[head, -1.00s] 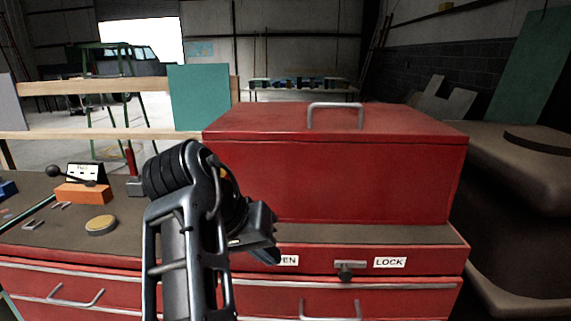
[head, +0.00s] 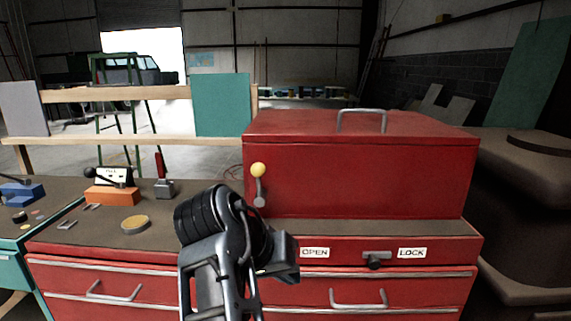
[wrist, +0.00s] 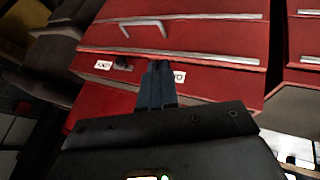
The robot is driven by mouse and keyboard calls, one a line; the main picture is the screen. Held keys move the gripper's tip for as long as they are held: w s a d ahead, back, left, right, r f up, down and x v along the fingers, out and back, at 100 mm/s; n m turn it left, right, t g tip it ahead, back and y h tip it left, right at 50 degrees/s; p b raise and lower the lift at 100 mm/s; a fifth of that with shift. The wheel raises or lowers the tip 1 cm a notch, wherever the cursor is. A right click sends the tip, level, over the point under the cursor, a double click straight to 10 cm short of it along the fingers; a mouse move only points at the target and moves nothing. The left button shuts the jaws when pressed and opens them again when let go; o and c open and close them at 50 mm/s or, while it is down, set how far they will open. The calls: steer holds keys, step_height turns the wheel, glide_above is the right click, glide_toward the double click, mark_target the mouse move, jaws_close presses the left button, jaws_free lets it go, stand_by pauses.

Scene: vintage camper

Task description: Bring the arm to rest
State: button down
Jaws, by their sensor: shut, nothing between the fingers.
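My gripper (wrist: 158,72) is shut and empty. In the wrist view its fingers point at the front of the red tool cabinet (wrist: 190,30), which appears upside down there. I cannot tell from that view how far the fingertips are from the cabinet. In the head view my folded arm stands in front of the cabinet, and the fingertips are not clear there. The OPEN label (head: 315,253), the latch knob (head: 375,260) and the LOCK label (head: 412,253) are on the cabinet front, right of my arm.
A red chest (head: 360,180) with a yellow-knobbed lever (head: 258,172) sits on the cabinet. To the left are a round tan disc (head: 135,224), an orange block with a black lever (head: 112,194) and a red-handled switch (head: 163,188). A dark padded seat (head: 520,220) stands at right.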

steer(key=s+d+f+n+t, duration=0.15)
steer(key=d+f+t, duration=0.25)
steer(key=d+f, duration=0.9)
steer(key=s+d+f+n+t+y, duration=0.2)
steer(key=s+d+f+n, duration=0.3)
steer(key=s+d, duration=0.7)
steer(key=s+a+r+m+t+y, duration=0.15)
steer(key=s+y, duration=0.25)
steer(key=s, duration=1.5)
steer(key=s+a+r+m+t, duration=0.2)
steer(key=s+r+m, duration=0.1)
steer(key=s+r, duration=0.8)
steer(key=shift+s+a+r+m+h, duration=0.15)
steer(key=shift+s+r+m+h, duration=0.15)
steer(key=shift+s+m, duration=0.15)
